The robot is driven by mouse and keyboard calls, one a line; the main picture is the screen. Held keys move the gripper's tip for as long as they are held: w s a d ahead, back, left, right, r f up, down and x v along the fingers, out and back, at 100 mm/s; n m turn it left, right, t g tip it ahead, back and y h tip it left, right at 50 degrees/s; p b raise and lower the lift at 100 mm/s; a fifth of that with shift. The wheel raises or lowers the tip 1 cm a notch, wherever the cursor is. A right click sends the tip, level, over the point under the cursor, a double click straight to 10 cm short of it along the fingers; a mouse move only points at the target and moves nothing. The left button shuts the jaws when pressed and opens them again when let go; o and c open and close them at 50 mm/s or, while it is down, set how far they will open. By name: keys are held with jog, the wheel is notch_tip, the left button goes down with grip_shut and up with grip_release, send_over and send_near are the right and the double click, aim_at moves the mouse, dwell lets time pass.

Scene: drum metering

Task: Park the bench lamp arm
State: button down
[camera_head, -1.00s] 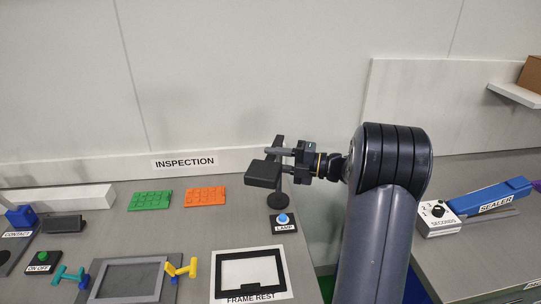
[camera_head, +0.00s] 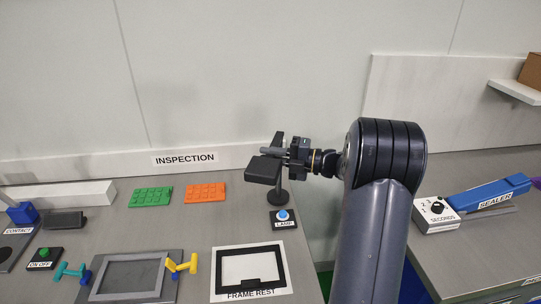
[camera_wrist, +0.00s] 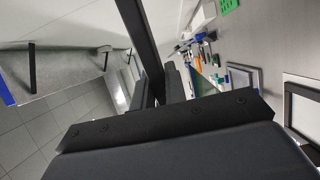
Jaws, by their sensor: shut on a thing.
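The bench lamp stands at the back right edge of the inspection bench. Its dark flat head (camera_head: 263,170) points left, above a round black base (camera_head: 278,199). My gripper (camera_head: 276,151) comes in from the right at the height of the lamp arm (camera_head: 279,139) and is shut on it. In the wrist view the lamp arm (camera_wrist: 141,35) is a black bar running down between my gripper's fingers (camera_wrist: 158,92). The exact contact is partly hidden in both views. The blue lamp button (camera_head: 283,214) sits on the bench in front of the base.
A black frame (camera_head: 248,272) lies on the FRAME REST spot in front of the lamp. Green (camera_head: 151,197) and orange (camera_head: 205,191) trays lie to the left. The sealer (camera_head: 490,194) is on the right-hand bench, across a gap. The back wall is close behind the lamp.

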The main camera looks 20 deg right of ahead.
jog(key=shift+a, duration=0.1)
dwell(0.3)
jog(key=w+a+m+t+h+b, duration=0.5)
jog(key=w+m+t+h+b, duration=0.3)
jog(key=h+b, duration=0.8)
jog(key=w+m+b, duration=0.2)
jog(key=m+b, duration=0.2)
jog(key=b, duration=0.5)
jog(key=shift+f+b, duration=0.3)
jog(key=shift+b, duration=0.1)
jog(key=w+m+h+b, duration=0.1)
jog(key=h+b, duration=0.1)
jog(key=b, duration=0.2)
jog(key=shift+d, duration=0.15)
jog(key=shift+w+r+m+h+b, duration=0.1)
jog(key=shift+w+m+h+b, duration=0.25)
jog(key=shift+b, duration=0.3)
jog(key=shift+s+d+r, duration=0.1)
jog(key=shift+r, duration=0.1)
jog(key=c, duration=1.7)
grip_release()
jog(key=shift+o, duration=1.3)
